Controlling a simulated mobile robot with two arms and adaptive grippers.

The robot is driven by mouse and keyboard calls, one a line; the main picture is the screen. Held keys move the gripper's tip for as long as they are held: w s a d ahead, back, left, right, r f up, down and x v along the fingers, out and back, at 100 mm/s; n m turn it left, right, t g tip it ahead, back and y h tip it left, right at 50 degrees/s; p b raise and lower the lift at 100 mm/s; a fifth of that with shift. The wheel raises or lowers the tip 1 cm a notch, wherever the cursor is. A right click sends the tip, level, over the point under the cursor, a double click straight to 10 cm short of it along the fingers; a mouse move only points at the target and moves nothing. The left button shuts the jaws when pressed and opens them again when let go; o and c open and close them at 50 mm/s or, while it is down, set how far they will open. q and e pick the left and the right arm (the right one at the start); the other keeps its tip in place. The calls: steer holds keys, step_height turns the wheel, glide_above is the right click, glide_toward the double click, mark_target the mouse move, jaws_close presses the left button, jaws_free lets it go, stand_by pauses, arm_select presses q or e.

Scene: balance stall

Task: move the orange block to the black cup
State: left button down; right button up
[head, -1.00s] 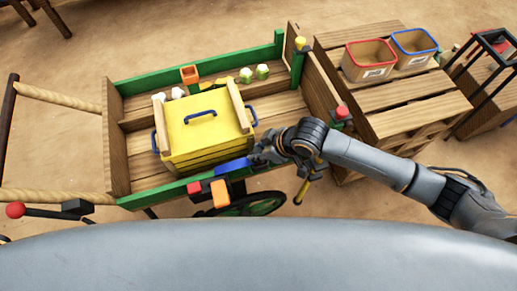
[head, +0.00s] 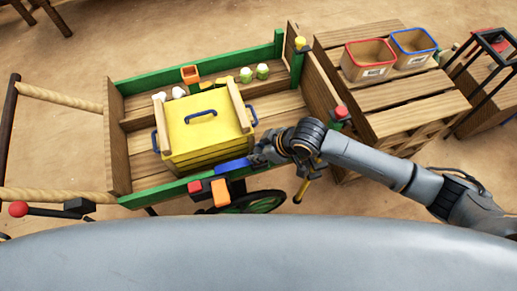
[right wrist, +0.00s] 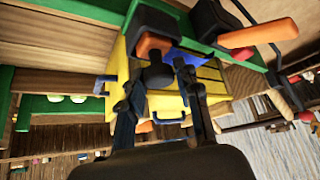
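An orange block (head: 220,193) shows at the near green side of the wooden cart. Beside it are a small red block (head: 195,187) and a dark part (head: 208,185) that may be the black cup; its opening is not clear. My right gripper (head: 260,157) is just right of a blue piece (head: 232,165) on that side. In the right wrist view its two fingers (right wrist: 160,90) are apart, with a dark knob showing between them and no clear grip. Dark boxes with orange-red pieces (right wrist: 260,33) show above the fingers there. My left gripper is out of view.
A yellow chest (head: 200,132) with blue handles fills the middle of the cart. An orange cup (head: 189,74) and several small white and green pieces stand behind it. A slatted table (head: 415,115) with a red-rimmed bin (head: 369,60) and a blue-rimmed bin (head: 413,47) is at right.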

steer(key=shift+o, duration=1.2)
steer(key=shift+r, duration=0.1)
steer(key=v, duration=1.2)
